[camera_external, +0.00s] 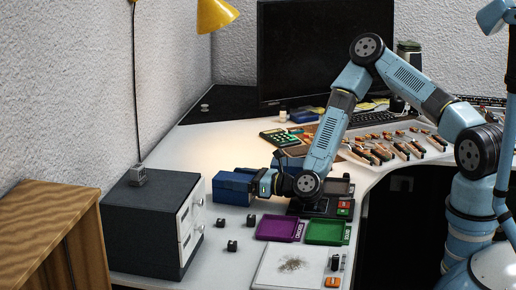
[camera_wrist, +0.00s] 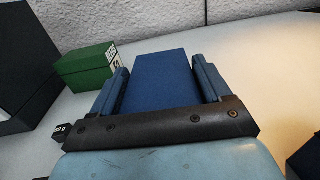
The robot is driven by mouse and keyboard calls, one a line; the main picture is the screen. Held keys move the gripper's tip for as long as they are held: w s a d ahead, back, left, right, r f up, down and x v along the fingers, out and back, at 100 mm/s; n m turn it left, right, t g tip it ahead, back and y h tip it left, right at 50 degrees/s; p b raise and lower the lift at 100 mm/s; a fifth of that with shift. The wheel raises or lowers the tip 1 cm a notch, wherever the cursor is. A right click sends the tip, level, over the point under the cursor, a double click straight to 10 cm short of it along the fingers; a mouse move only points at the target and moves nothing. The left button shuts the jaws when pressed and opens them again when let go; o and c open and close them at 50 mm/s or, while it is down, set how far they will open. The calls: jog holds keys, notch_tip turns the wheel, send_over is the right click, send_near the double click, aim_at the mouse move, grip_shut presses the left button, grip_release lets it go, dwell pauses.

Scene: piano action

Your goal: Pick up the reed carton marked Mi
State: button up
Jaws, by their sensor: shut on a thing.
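A blue carton (camera_external: 232,188) is at the left of the desk, near the dark drawer cabinet. My gripper (camera_external: 259,184) comes to it from the right and is shut on it. In the wrist view the blue carton (camera_wrist: 162,80) sits between the two fingers of my gripper (camera_wrist: 161,88), one on each side. No marking shows on its visible faces, so I cannot tell its label. A green carton (camera_wrist: 84,69) with a white label stands to the left in the wrist view; its lettering is too small to read. The external view does not show the green carton.
The dark cabinet (camera_external: 150,225) stands left. Small black cubes (camera_external: 232,245) lie in front of the carton. A purple tray (camera_external: 280,228), a green tray (camera_external: 325,232) and a pale tray (camera_external: 262,272) are at the front. Tools (camera_external: 385,150) lie to the right.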

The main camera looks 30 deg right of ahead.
jog(key=c, duration=0.6)
jog(key=shift+c, duration=0.2)
